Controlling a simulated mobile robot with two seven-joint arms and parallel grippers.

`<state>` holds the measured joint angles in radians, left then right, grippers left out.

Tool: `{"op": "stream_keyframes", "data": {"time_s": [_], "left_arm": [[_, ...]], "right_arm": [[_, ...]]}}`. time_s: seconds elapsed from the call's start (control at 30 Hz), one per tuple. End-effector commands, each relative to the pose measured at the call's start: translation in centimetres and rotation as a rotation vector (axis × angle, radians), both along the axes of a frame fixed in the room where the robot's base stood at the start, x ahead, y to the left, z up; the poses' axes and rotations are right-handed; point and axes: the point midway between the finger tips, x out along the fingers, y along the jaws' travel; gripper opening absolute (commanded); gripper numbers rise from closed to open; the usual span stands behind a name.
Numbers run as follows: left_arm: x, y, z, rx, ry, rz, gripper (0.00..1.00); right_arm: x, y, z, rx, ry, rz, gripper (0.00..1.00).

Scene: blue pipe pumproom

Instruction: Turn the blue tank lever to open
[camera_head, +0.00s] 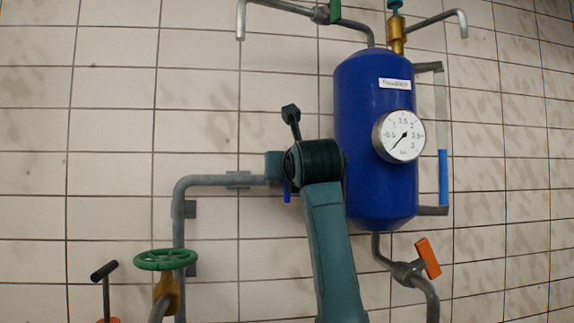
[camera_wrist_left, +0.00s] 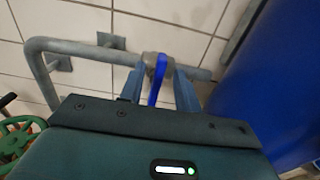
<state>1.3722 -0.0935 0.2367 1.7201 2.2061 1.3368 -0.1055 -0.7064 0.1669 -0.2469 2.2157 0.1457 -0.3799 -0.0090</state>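The blue lever (camera_wrist_left: 157,80) sits on a grey valve body on the horizontal pipe in the left wrist view. My left gripper (camera_wrist_left: 160,82) has its two fingers apart, one on each side of the lever, with gaps visible, so it looks open around it. In the head view a small piece of the blue lever (camera_head: 287,191) shows below my wrist, which hides the valve and the fingertips. The blue tank (camera_head: 362,196) stands just right of my wrist; its side also shows in the left wrist view (camera_wrist_left: 275,85). My right gripper is not in view.
A round gauge (camera_head: 399,136) is on the tank front. An orange handle (camera_head: 428,258) is on the pipe below it, and a green handle (camera_head: 335,10) is above. A green handwheel (camera_head: 166,260) and a dark handle (camera_head: 104,270) are lower left. The tiled wall is behind.

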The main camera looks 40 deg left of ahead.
Motion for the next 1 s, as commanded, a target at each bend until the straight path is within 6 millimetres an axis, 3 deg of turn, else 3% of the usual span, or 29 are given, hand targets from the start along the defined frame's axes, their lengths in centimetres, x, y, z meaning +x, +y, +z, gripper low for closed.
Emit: {"op": "stream_keyframes", "data": {"time_s": [0.2,0.57,1.0], "left_arm": [[1.6,2.0,0.0,-0.001,0.001,0.000,0.33],[1.9,2.4,0.0,-0.001,-0.001,0.000,0.33],[1.9,2.4,0.0,-0.001,-0.001,0.000,0.00]], "right_arm": [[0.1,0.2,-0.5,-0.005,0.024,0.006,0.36],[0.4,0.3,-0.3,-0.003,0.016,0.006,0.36],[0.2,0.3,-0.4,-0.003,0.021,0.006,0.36]]}}
